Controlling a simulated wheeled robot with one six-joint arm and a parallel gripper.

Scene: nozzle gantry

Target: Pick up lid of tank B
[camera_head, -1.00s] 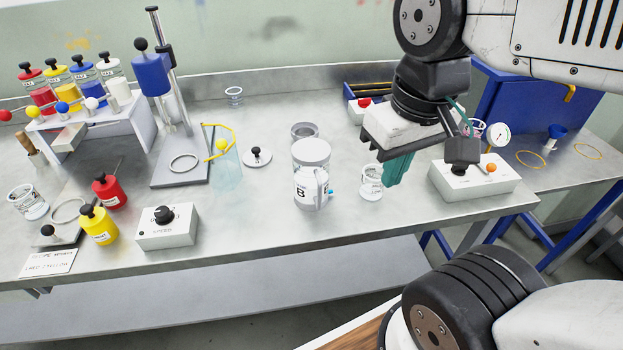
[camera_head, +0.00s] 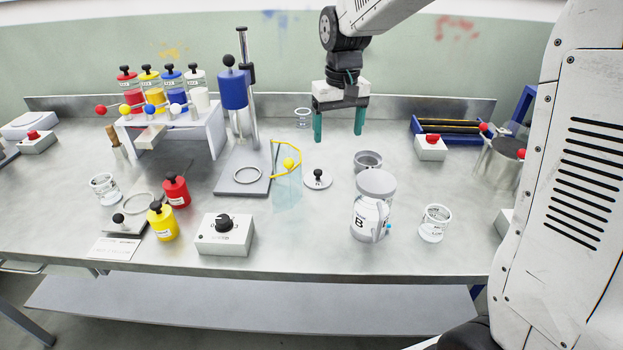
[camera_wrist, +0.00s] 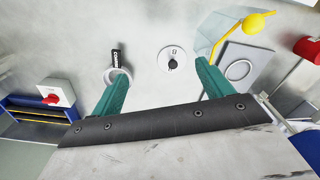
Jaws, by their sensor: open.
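A round white lid (camera_head: 317,181) with a black knob lies flat on the bench. It also shows in the wrist view (camera_wrist: 165,53), ahead of and between my fingers; its small marking is too small to read. A jar marked B (camera_head: 366,215) with a grey top stands upright to the right of the lid, nearer the bench front. My gripper (camera_head: 338,132) is open and empty, teal fingers pointing down. It is above the back of the bench, behind and apart from the lid. Its fingers also show in the wrist view (camera_wrist: 162,75).
An open grey ring-shaped vessel (camera_head: 367,157) stands behind the jar, and a glass beaker (camera_head: 434,224) to its right. A yellow-topped clear stand (camera_head: 287,185) is close left of the lid. A blue stirrer stand (camera_head: 237,178) is further left. Bench in front of the lid is clear.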

